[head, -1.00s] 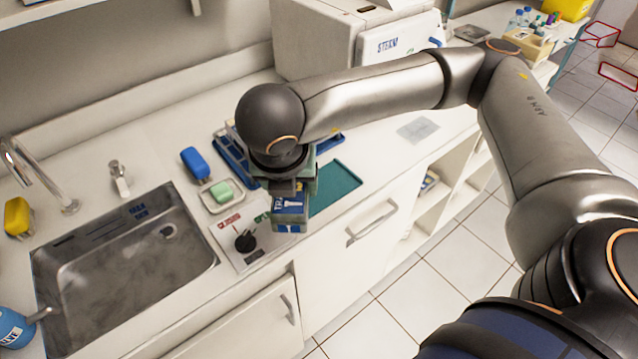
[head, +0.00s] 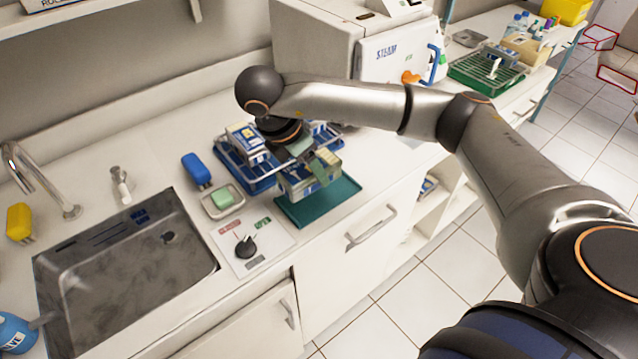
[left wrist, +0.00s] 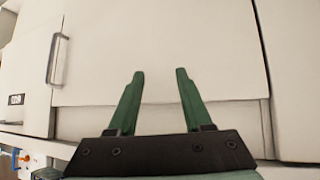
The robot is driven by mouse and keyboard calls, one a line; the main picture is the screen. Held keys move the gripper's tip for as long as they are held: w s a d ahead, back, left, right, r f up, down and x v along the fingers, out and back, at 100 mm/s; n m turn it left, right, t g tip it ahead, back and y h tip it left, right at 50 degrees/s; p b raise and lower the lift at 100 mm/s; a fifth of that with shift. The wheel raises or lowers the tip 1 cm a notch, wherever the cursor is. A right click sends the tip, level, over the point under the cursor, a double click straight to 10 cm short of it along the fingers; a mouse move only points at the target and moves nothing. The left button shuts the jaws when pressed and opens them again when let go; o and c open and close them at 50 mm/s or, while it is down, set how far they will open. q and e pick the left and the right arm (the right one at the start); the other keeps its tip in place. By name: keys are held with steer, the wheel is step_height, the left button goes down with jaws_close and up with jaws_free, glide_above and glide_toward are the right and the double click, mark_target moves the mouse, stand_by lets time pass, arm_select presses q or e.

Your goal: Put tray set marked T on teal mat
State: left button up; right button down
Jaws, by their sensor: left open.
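My right arm reaches over the counter from the right. Its gripper (head: 313,155), with green fingers, is shut on a white and blue tray set (head: 297,188). The set is over the teal mat (head: 345,191), low and close to it; I cannot tell whether it touches. Its letter is not readable now. Another white and blue set (head: 246,142) stands at the left of the blue rack (head: 262,184), which the right hand partly hides. My left gripper (left wrist: 160,100) is open and empty, facing white cabinet fronts in the left wrist view.
Left of the mat are a control plate with a black knob (head: 245,247), a green soap dish (head: 223,199), a blue brush (head: 196,169) and a steel sink (head: 125,265). A steam sterilizer (head: 390,52) stands behind. A green rack (head: 487,70) is farther right.

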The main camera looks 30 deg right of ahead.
steer(key=d+f, duration=0.1)
steer(key=w+d+f+b, duration=0.1)
steer(key=f, duration=0.1)
steer(key=w+d+f, duration=0.1)
steer(key=shift+f, duration=0.3)
step_height(320, 180, down, 4)
steer(key=shift+w+d+r, duration=0.1)
steer(key=shift+d+r, duration=0.05)
steer(key=shift+r, duration=0.05)
steer(key=shift+c, duration=0.2)
jaws_free()
steer(key=shift+r, duration=0.3)
steer(key=p+v, duration=0.2)
steer(key=v, duration=0.9)
steer(key=shift+r, duration=0.25)
